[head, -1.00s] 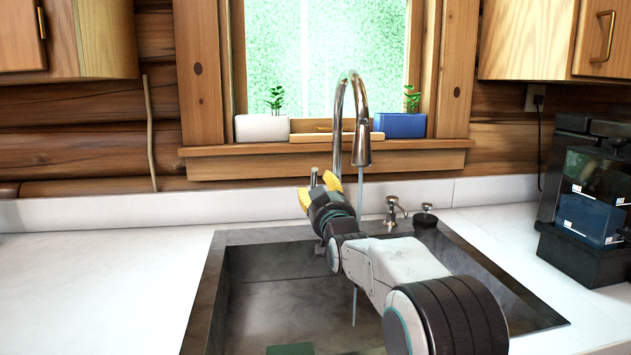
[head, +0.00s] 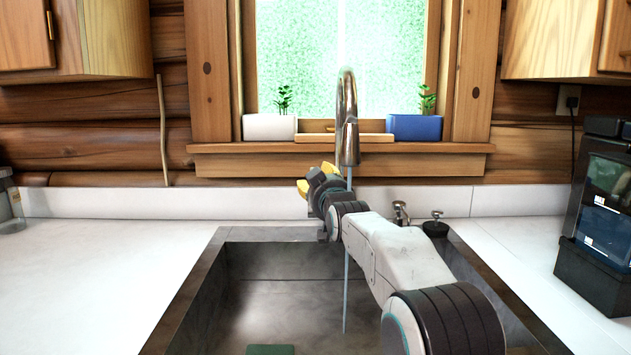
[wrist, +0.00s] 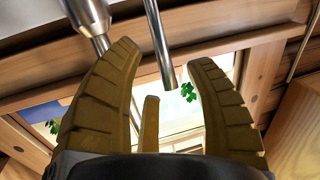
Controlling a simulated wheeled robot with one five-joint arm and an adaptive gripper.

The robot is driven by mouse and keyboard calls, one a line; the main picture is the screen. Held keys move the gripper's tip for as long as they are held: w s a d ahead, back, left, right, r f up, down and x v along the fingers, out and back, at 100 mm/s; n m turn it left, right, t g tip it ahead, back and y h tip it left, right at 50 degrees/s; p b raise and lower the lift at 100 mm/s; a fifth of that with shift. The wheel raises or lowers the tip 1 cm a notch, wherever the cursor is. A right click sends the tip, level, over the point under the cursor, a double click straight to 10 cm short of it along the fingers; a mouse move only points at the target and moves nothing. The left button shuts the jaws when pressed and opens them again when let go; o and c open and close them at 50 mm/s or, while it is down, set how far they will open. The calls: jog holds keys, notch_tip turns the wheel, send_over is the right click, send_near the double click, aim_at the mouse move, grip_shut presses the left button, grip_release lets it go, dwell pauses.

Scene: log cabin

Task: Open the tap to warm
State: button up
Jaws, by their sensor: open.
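The chrome tap (head: 346,100) arches over the sink, its spout pointing down. A thin stream of water (head: 346,290) falls from it. My gripper (head: 315,180), with yellow fingers, is open just left of the spout. The wrist view appears upside down. There, a slim chrome rod, apparently the tap lever (wrist: 160,45), reaches between the open fingers (wrist: 164,56), with gaps on both sides. A thicker chrome part of the tap (wrist: 88,15) shows beside the left finger. In the head view my gripper hides the lever. Whether a finger touches the tap is unclear.
The dark sink (head: 285,300) lies below my arm, with a green item (head: 270,350) in it. A soap dispenser (head: 400,212) stands behind the sink. A white planter (head: 269,128) and a blue planter (head: 415,128) are on the sill. A dark machine (head: 600,220) stands at right.

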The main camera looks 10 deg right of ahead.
jog(key=shift+w+p, duration=0.35)
jog(key=shift+w, duration=1.3)
jog(key=shift+o, duration=0.3)
grip_shut()
